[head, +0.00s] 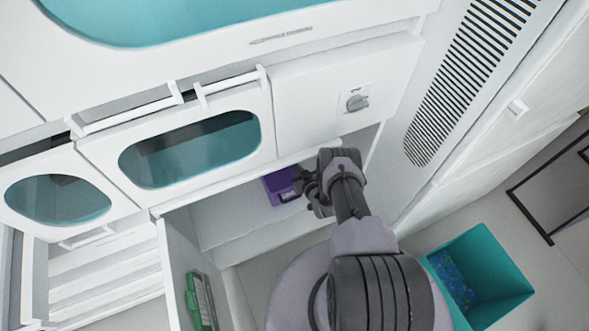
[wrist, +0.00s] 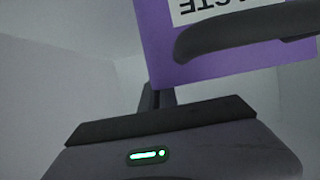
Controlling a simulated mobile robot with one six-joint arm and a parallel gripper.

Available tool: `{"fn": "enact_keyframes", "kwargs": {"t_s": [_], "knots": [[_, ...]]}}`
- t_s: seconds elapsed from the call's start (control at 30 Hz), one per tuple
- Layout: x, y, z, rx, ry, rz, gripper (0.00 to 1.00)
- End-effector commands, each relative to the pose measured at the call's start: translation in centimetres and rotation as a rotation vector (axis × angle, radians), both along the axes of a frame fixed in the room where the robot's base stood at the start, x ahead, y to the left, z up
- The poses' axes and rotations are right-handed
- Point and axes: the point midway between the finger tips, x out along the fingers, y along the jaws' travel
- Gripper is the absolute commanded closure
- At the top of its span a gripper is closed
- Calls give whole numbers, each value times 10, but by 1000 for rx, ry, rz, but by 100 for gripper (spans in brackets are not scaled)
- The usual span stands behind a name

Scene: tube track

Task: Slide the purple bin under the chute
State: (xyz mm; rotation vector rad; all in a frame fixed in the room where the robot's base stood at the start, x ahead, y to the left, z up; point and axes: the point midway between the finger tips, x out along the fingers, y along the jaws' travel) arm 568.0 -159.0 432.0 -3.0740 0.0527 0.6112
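The purple bin (head: 276,187) stands inside the white open compartment under the cabinet front in the head view. In the wrist view the purple bin (wrist: 164,58) fills the upper right, with a white label whose letters show upside down. My gripper (head: 303,186) is at the bin's right side in the head view. In the wrist view one dark finger of my gripper (wrist: 200,68) crosses in front of the bin's labelled face. A second dark part shows below the bin's edge. Whether the fingers press on the bin is not clear. I cannot make out the chute.
White cabinet walls close in around the compartment (head: 225,217). An open door with a green-framed holder (head: 201,300) stands at the lower left. A teal bin (head: 497,268) with blue contents is on the floor at the right. A dial (head: 357,102) sits on the panel above.

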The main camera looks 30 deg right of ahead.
Motion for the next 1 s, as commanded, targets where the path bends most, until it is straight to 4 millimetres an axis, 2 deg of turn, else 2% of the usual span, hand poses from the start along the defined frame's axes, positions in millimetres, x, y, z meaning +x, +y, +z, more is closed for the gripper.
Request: {"fn": "enact_keyframes", "kwargs": {"t_s": [0.5, 1.0], "knots": [[-3, -28, 0, 0, 0, 0, 100], [-5, -34, 0, 1, 1, -1, 100]]}}
